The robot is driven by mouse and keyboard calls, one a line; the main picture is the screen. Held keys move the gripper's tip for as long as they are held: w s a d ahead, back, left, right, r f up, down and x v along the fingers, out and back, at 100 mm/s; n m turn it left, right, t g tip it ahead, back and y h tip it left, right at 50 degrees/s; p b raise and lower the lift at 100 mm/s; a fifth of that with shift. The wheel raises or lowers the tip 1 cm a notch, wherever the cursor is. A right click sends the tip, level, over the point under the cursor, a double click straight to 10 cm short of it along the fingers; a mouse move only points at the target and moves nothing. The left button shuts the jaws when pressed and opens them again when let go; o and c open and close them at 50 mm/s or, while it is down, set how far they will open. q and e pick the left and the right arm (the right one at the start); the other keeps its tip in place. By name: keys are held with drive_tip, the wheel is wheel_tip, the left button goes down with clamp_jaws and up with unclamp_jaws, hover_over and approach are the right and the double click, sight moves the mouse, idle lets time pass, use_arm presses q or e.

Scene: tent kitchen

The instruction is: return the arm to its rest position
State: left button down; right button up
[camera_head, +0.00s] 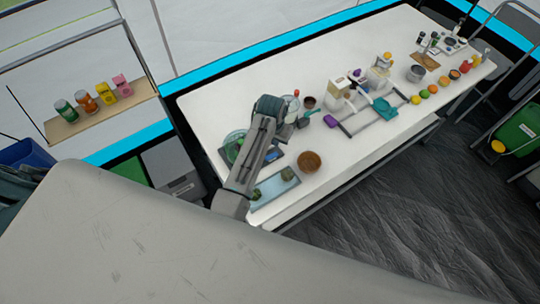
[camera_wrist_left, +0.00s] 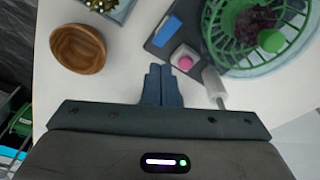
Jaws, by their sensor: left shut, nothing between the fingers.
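My left arm (camera_head: 256,150) reaches over the near left end of the white table in the head view, bent at a dark joint. My left gripper (camera_wrist_left: 162,70) shows in the left wrist view with its two dark fingers together and nothing between them. It hangs above the table, between a wooden bowl (camera_wrist_left: 78,48) and a clear bowl with a green basket (camera_wrist_left: 222,40). The wooden bowl also shows in the head view (camera_head: 310,161). The fingertips are hard to make out in the head view. My right gripper is not in view.
A dark board with a pink item (camera_wrist_left: 184,57) lies just past the fingers. A pale blue tray (camera_head: 265,193) with plants is at the table's near end. A dish rack, dispensers and fruit stand farther right. A wooden shelf (camera_head: 65,130) holds jars at left.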

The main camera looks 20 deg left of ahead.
use_arm(q)
drive_tip(key=shift+r, duration=0.35)
idle(0.3)
